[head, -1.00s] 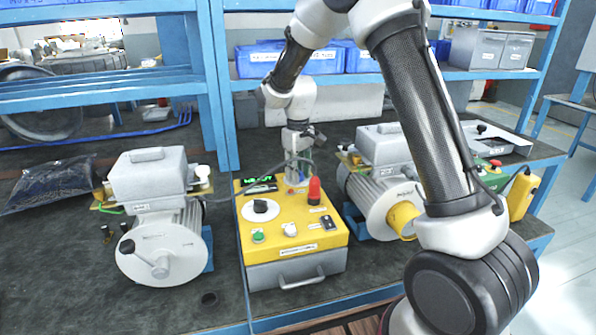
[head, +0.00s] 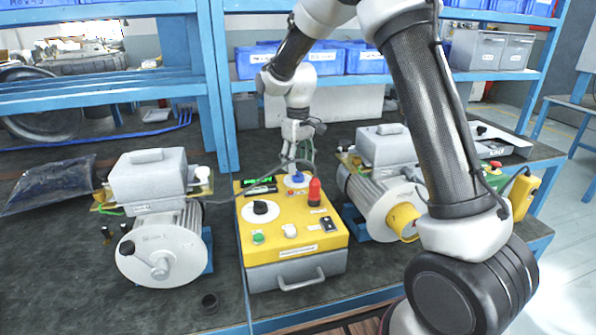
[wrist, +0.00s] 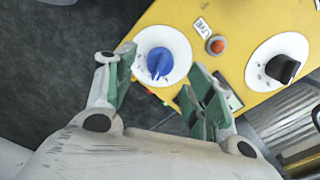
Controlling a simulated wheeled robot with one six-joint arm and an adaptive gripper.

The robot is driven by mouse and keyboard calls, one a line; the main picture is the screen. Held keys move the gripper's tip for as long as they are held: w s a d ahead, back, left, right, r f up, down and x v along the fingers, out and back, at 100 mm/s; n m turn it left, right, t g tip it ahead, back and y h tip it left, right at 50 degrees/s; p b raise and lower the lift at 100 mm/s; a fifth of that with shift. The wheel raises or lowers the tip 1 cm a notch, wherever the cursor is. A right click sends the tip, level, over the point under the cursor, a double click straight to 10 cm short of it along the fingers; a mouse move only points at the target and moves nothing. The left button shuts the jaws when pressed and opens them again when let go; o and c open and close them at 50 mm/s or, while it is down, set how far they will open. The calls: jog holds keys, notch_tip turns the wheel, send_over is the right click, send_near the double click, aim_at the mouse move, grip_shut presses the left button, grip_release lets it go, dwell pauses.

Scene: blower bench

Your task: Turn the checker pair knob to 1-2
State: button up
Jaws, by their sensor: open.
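The yellow-topped checker box (head: 320,233) stands on the bench. It carries a blue knob on a white dial (head: 298,178) at its back and a black knob (head: 260,206) on another white dial at its left. In the wrist view the blue knob (wrist: 160,62) lies just beyond and between my fingertips, apart from them; the black knob (wrist: 285,68) is at the right. Dial markings are too small to read, so I cannot tell which is the pair knob. My gripper (head: 299,162) is open and empty above the blue knob; its green-padded fingers show in the wrist view (wrist: 158,88).
A red lamp (head: 314,192), buttons and a lit green display (head: 258,181) are on the box. A motor blower (head: 165,245) stands to its left and another (head: 385,190) to its right. A blue shelf frame (head: 222,110) rises behind. A cable crosses the box's left side.

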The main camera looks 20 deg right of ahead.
aim_at(298, 171)
notch_tip(298, 171, up, 8)
jog(key=shift+r, duration=0.2)
jog(key=shift+r, duration=0.1)
jog(key=s+d+r+m+t, duration=0.1)
jog(key=s+d+r, duration=0.25)
jog(key=s, duration=0.45)
jog(key=s+d+r+m+t, duration=0.1)
jog(key=s+d+r, duration=0.2)
jog(key=s+d, duration=0.3)
jog(key=s+d+r+m+t, duration=0.1)
jog(key=s+d+r+m, duration=0.2)
jog(key=s, duration=0.6)
jog(key=s+d+f+t, duration=0.1)
jog(key=s+d+f, duration=0.1)
jog(key=s, duration=0.9)
jog(key=shift+d+f, duration=0.2)
jog(key=shift+c, duration=0.4)
